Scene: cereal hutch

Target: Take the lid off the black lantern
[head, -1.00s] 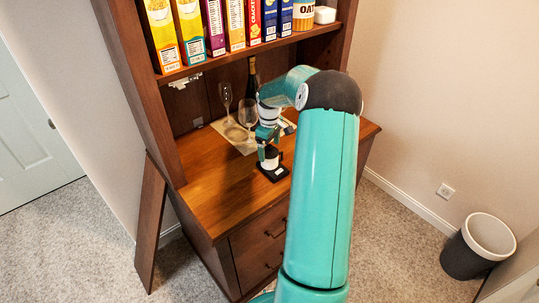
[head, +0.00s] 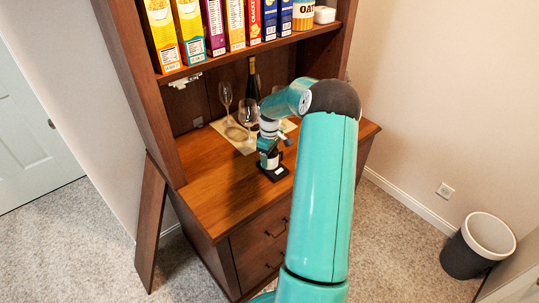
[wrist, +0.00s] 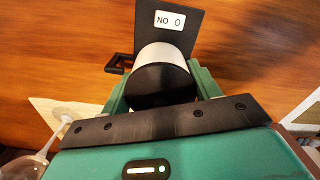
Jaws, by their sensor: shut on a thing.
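The black lantern stands upright on the wooden counter, with its black base (head: 274,174) showing in the head view. In the wrist view I look down on its round black lid (wrist: 160,86), the pale cylinder body (wrist: 165,54) and the flat base with a "NO 0" label (wrist: 170,20). A small black handle (wrist: 118,63) sticks out on the left. My gripper (head: 269,152) is over the top of the lantern. In the wrist view my gripper (wrist: 162,84) has its teal fingers on both sides of the lid, shut on it. I cannot tell whether the lid has parted from the body.
Wine glasses (head: 247,112) and a dark bottle (head: 253,80) stand behind the lantern on a pale mat (head: 239,142). A shelf with cereal boxes (head: 190,30) hangs above. The counter's front left (head: 215,205) is clear. A wooden panel (head: 150,220) leans at the left.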

